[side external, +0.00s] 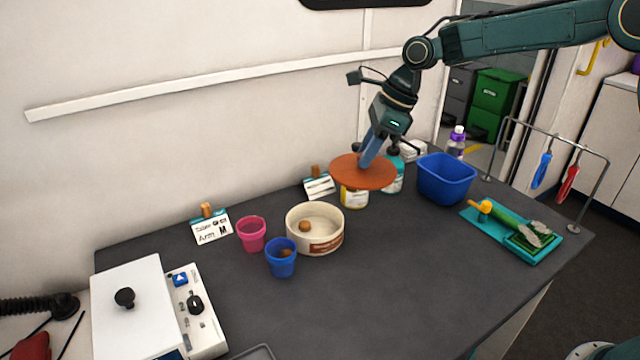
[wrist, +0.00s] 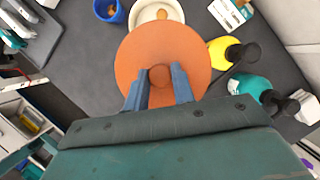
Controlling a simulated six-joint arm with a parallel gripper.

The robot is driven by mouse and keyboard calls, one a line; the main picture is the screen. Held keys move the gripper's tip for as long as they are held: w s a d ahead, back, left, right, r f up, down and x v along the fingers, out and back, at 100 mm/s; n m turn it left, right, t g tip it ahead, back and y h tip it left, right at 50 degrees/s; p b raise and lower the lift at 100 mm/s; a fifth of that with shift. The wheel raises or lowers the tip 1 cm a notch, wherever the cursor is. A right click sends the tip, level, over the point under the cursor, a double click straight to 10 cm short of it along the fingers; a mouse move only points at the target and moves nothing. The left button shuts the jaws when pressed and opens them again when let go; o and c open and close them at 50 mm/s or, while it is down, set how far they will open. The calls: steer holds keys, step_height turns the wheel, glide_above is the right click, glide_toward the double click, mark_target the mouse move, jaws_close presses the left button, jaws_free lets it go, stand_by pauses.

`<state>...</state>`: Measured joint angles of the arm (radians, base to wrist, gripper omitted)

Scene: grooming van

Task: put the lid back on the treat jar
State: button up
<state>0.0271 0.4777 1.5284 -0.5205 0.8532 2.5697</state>
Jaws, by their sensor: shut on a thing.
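A round terracotta lid (side external: 363,171) is in my gripper (side external: 368,157), held roughly level above the table at the back. In the wrist view my gripper's blue fingers (wrist: 160,84) close on the lid's round knob, and the lid (wrist: 163,47) spreads beyond them. The treat jar is a wide cream bowl (side external: 315,230) with a brown label, standing open with a brown treat inside. The lid is apart from it, to its right in the side view. In the wrist view the lid hides part of the jar (wrist: 141,13).
A yellow-labelled bottle (side external: 354,197) stands below the lid, beside a teal bottle (side external: 393,178). A blue cup (side external: 281,262) and pink cup (side external: 251,236) stand left of the jar. A blue tub (side external: 446,180) and a teal tray (side external: 545,246) are right. The front middle table is clear.

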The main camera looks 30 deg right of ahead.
steer(key=w+a+f+n+g, duration=0.1)
steer(key=w+a+f+n, duration=0.2)
steer(key=w+a+f, duration=0.2)
steer(key=a, duration=0.3)
steer(key=shift+w+f+n, duration=0.15)
steer(key=shift+f+n, duration=0.15)
steer(key=shift+a+f, duration=0.1)
steer(key=shift+y, duration=0.3)
steer(key=shift+f, duration=3.05)
steer(key=shift+f, duration=0.2)
steer(key=o, duration=1.5)
steer(key=shift+o, duration=0.2)
steer(key=shift+r, duration=0.2)
step_height(320, 180, up, 7)
steer(key=shift+f, duration=0.2)
